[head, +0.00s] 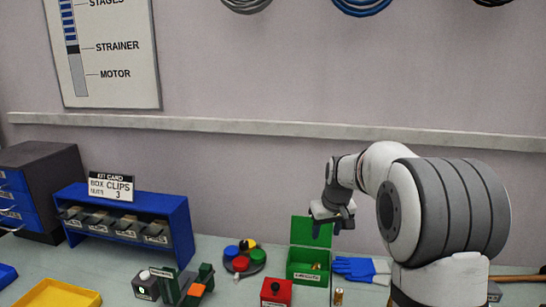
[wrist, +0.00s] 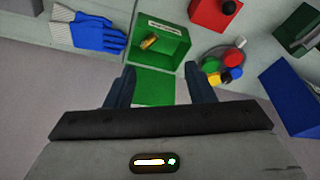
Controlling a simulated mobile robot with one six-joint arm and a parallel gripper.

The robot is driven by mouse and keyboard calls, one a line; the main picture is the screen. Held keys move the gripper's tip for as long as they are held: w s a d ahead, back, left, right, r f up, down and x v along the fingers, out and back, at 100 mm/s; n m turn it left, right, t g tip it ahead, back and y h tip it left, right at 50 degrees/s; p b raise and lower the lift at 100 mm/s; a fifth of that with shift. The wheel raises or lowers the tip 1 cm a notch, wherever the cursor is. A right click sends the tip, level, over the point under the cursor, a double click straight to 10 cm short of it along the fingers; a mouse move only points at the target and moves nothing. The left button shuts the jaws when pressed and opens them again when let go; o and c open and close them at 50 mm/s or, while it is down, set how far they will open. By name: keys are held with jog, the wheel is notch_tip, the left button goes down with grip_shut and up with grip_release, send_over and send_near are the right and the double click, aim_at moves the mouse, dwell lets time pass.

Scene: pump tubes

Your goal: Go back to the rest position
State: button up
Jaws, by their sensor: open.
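My gripper (head: 332,215) is raised above the bench, over the open lid of a green box (head: 307,279). In the wrist view my gripper (wrist: 160,82) shows two dark fingers spread apart, with nothing between them but the green lid below. The green box (wrist: 178,50) has its lid open and a small brass-coloured piece (wrist: 150,43) inside. My gripper is apart from the box.
Blue and white gloves (head: 360,269) lie right of the box. A red box (head: 276,292), a brass piece (head: 338,297), and a round holder with coloured caps (head: 243,262) stand nearby. A blue bin rack (head: 130,222) and yellow tray (head: 58,293) are left.

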jog(key=s+r+m, duration=0.1)
jog(key=s+r, duration=0.1)
jog(key=s, duration=0.7)
jog(key=s+r+m, duration=0.1)
jog(key=s+r, duration=0.2)
jog(key=s, duration=0.7)
jog(key=s+f, duration=0.4)
jog(key=s, duration=1)
jog(key=shift+s+m+h, duration=0.15)
jog(key=shift+m+h, duration=0.25)
jog(key=shift+c, duration=0.3)
